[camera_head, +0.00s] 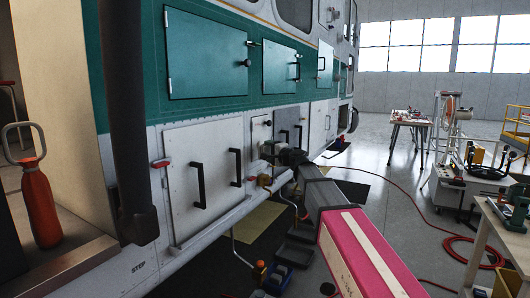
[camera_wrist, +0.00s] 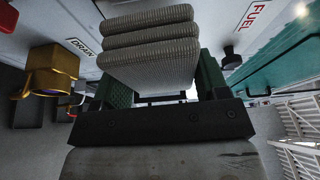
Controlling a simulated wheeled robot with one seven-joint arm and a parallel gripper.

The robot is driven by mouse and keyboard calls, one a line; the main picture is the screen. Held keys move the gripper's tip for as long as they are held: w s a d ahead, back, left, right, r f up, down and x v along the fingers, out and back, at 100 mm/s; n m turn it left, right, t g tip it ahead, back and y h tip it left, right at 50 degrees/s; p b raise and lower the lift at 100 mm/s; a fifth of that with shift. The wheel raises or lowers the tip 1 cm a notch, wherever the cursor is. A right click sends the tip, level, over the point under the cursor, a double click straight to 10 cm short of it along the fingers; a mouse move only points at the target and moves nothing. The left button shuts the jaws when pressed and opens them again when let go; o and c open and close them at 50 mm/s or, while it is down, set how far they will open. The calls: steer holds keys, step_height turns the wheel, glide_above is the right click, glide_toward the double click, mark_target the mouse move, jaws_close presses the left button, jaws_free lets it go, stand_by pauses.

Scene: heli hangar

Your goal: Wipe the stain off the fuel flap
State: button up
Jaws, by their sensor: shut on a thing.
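My gripper (camera_wrist: 165,84) has dark green fingers and is shut on a folded grey ribbed cloth (camera_wrist: 150,48). The cloth sticks out ahead of the fingers in several thick layers. A white panel with a red FUEL label (camera_wrist: 257,14) is beyond the cloth at the upper right of the wrist view, with a black knob (camera_wrist: 232,58) near it. In the head view my gripper (camera_head: 274,150) is by the small panels low on the helicopter's side. I see no stain; the cloth and my arm hide part of the panels. I cannot tell whether the cloth touches the flap.
A yellow fitting (camera_wrist: 52,72) is at the left of the wrist view, near a DRAIN label (camera_wrist: 82,46). A white panel with black handles (camera_head: 203,180) is left of my arm. A red hose (camera_head: 400,207) crosses the floor; a workbench (camera_head: 510,232) stands right.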

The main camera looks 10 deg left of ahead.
steer(key=shift+s+d, duration=0.2)
steer(key=shift+d, duration=0.3)
steer(key=shift+s+d, duration=0.15)
steer(key=shift+d, duration=0.3)
steer(key=d, duration=0.1)
steer(key=s+d, duration=0.1)
steer(key=d, duration=0.1)
steer(key=shift+a, duration=0.15)
steer(key=shift+w+a+r, duration=0.25)
steer(key=shift+w+a, duration=0.1)
steer(key=shift+a, duration=0.7)
steer(key=shift+w+a+r, duration=0.25)
steer(key=shift+w+a, duration=0.15)
steer(key=shift+a, duration=0.7)
steer(key=shift+w+a+r, duration=0.25)
steer(key=shift+w+a, duration=0.1)
steer(key=shift+a, duration=0.7)
steer(key=shift+w+a, duration=0.3)
steer(key=shift+a, duration=0.65)
steer(key=shift+w, duration=0.15)
